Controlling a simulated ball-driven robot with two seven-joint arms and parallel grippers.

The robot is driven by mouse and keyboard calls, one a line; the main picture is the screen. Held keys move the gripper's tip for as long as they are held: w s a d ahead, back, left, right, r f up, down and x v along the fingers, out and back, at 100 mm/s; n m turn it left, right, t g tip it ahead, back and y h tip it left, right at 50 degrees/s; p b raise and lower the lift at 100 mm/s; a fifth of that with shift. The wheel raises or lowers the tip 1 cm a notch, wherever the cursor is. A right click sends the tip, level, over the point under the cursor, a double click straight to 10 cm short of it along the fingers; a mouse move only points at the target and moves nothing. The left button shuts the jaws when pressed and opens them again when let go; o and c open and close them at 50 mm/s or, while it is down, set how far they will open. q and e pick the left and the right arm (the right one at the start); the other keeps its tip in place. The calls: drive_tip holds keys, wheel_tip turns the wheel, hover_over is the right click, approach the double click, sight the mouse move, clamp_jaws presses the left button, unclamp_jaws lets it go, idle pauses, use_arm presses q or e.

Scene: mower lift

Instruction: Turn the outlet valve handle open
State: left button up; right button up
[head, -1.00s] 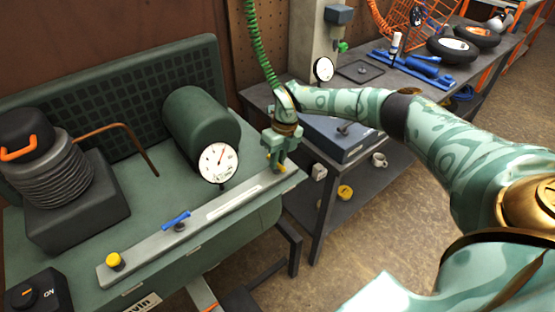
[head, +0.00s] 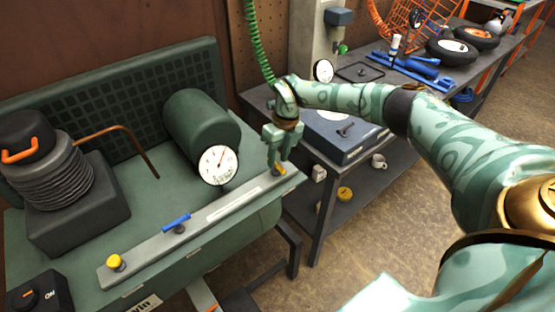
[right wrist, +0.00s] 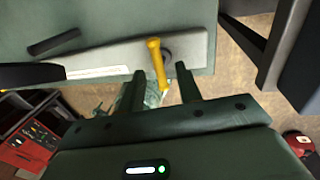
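The yellow valve handle (head: 280,171) is at the right end of the long grey bar (head: 148,248) on the green machine. In the right wrist view the handle (right wrist: 156,62) runs across the bar, with a dark round pivot beside it. My right gripper (head: 278,162) is just above this handle, fingers pointing down. In the right wrist view its fingers (right wrist: 162,72) are apart, with the handle's near end showing between them and gaps on both sides. I cannot tell whether either finger touches it. A blue handle (head: 177,223) lies along the bar farther left. My left gripper is not in view.
A white dial gauge (head: 218,165) stands close left of the gripper. A green cylinder (head: 201,120) is behind it. A yellow knob (head: 115,261) is at the bar's left end. A dark workbench with a blue-grey box (head: 345,139) stands to the right, under my right arm.

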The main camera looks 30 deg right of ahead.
wheel_tip(320, 180, up, 14)
drive_tip(key=d+p, duration=0.2)
drive_tip(key=shift+d, duration=0.35)
drive_tip(key=shift+w, duration=0.1)
